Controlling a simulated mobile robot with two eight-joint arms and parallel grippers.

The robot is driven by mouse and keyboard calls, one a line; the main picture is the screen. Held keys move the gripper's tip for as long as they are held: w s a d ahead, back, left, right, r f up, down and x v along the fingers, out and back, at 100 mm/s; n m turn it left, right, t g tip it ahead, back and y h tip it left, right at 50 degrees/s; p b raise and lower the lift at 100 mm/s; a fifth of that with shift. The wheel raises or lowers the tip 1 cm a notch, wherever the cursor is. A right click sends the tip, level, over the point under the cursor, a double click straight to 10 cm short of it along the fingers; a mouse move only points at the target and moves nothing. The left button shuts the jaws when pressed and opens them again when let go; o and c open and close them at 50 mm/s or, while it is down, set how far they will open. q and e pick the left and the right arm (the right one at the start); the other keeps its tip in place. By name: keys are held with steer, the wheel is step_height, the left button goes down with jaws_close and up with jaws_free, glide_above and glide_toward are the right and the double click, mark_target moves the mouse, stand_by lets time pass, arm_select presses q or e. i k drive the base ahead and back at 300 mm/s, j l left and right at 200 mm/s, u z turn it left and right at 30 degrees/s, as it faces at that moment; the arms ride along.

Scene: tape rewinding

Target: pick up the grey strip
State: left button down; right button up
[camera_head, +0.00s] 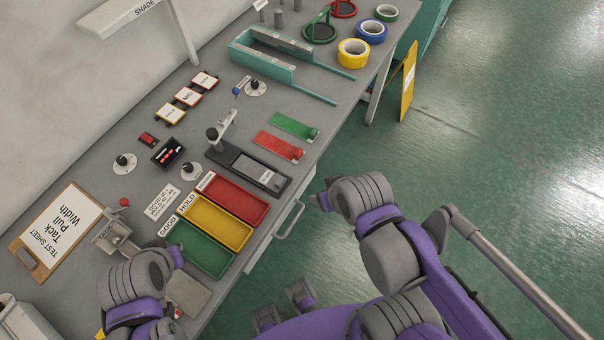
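A grey strip (250,167) appears to lie in a dark fixture (283,186) in the middle of the bench, with a pale label patch near its right end. A lever post stands at the fixture's left end. My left gripper (177,257) is at the bench's lower left, near the green tray and well away from the strip. My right gripper (322,201) is off the bench's front edge, to the right of the fixture and apart from it. The arm links mostly hide both grippers' fingers, so I cannot tell whether they are open or shut.
Red (239,200), yellow (229,230) and green (205,256) trays stand below the fixture. Red (277,145) and green (291,126) strips lie above it. A teal frame (263,63) and tape rolls (354,52) are farther back. A drawer handle (291,222) juts from the front.

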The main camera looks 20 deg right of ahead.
mark_target(274, 181)
steer(key=z, duration=0.25)
steer(key=k+l+u, duration=0.15)
steer(key=l+u, duration=0.15)
steer(key=l, duration=0.15)
steer(key=k+l+u, duration=0.25)
steer(key=l, duration=0.15)
steer(key=k+l+u, duration=0.3)
steer(key=i+l, duration=0.1)
